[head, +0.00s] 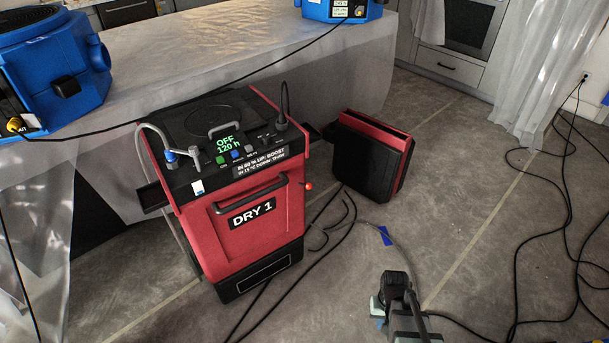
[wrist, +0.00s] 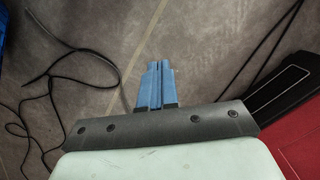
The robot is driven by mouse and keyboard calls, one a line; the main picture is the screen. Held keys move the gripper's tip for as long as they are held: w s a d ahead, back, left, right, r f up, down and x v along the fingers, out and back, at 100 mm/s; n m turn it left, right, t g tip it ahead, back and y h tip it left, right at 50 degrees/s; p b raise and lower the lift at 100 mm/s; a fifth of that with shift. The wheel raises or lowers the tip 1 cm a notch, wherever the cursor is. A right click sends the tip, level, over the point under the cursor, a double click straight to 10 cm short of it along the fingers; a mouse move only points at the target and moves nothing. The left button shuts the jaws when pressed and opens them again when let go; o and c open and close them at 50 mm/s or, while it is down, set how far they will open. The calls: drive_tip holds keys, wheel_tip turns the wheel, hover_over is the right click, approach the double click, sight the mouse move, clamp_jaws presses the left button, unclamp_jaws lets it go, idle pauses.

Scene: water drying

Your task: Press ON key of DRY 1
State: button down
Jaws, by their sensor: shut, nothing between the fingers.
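DRY 1 (head: 235,235) is a red and black machine standing upright on the floor, left of centre in the head view. Its lit display (head: 228,143) reads "OFF 120 h". Below the display is a row of small keys: a green key (head: 222,161), a blue key (head: 236,155) and a grey one; their labels are too small to read. My gripper (wrist: 157,64) has blue fingers, shut together and empty, above the floor in the wrist view. In the head view it is at the lower right, apart from DRY 1. DRY 1's lower edge (wrist: 285,90) shows at the wrist view's right.
A red and black box (head: 372,155) stands right of DRY 1. A covered counter (head: 180,75) behind carries blue machines (head: 55,65). A hose (head: 168,138) and plug (head: 282,122) rise from DRY 1's top. Black cables (wrist: 65,45) lie on the floor.

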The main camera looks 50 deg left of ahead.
drive_tip(key=s+a+r+n+t+y, duration=0.1)
drive_tip(key=a+r, duration=0.5)
drive_tip(key=a, duration=0.5)
drive_tip(key=a+r+n+y, duration=0.15)
drive_tip(key=a+r, duration=0.35)
drive_tip(key=a, duration=0.6)
drive_tip(key=s+a+r+n+t, duration=0.1)
drive_tip(key=a+r+n, duration=0.1)
drive_tip(key=a+r, duration=0.65)
drive_tip(key=s+a+r+n, duration=0.2)
drive_tip(key=s+a+r, duration=0.3)
drive_tip(key=a+r, duration=1)
drive_tip(key=s+a+r+n+h, duration=0.1)
drive_tip(key=s+a+r+n, duration=0.2)
drive_tip(key=a+r, duration=1.2)
wheel_tip(320, 180, up, 2)
drive_tip(key=shift+s+a+r+g, duration=0.2)
drive_tip(key=shift+s+a+g, duration=0.2)
drive_tip(key=shift+s, duration=0.6)
drive_tip(key=shift+h, duration=0.25)
